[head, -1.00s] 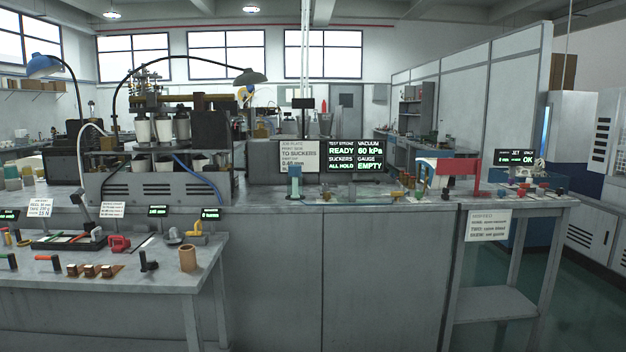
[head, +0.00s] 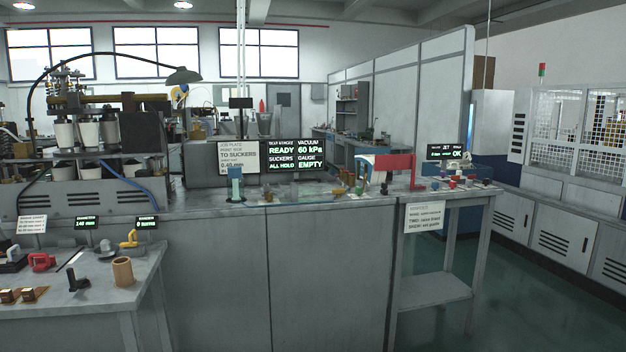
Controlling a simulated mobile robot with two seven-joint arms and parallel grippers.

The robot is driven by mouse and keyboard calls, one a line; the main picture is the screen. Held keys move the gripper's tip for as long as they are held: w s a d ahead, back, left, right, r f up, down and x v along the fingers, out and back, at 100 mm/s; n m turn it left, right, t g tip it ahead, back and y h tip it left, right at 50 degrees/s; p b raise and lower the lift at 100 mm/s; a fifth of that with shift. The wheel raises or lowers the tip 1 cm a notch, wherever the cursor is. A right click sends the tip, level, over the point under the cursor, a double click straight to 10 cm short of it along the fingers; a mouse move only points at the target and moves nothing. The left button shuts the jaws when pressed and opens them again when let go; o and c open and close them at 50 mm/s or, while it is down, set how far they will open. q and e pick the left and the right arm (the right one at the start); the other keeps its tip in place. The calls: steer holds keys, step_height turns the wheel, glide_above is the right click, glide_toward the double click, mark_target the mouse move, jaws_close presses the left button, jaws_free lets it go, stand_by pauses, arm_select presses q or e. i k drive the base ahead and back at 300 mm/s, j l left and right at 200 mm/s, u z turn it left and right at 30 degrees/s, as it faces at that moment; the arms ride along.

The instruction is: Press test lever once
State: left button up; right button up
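Neither of my grippers shows in the head view. A dark display (head: 291,155) on the long grey bench reads "READY", "60 kPa", "ALL HOLD" and "EMPTY"; its small heading looks like "TEST STROKE". In front of it stands a small teal upright piece (head: 235,184) on the bench top. To the right is a red, white and blue fixture (head: 384,165) with a red upright (head: 416,174) at its right end. Parts here are too small to tell which one is the test lever.
A machine with white cups (head: 89,133) stands at the left on the bench. A lower grey table (head: 100,300) at front left holds a tan cup (head: 122,271) and small tools. A side table (head: 440,290) adjoins the bench at right. Green floor (head: 540,300) is open at lower right.

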mark_target(316, 178)
steer(key=i+z, duration=0.1)
steer(key=i, duration=0.45)
steer(key=i+z, duration=0.15)
steer(key=i, duration=0.4)
steer(key=i+z, duration=0.1)
steer(key=i, duration=0.45)
steer(key=i+j+z, duration=0.15)
steer(key=i, duration=0.4)
steer(key=i+j+z, duration=0.1)
steer(key=i, duration=0.45)
steer(key=j, duration=0.1)
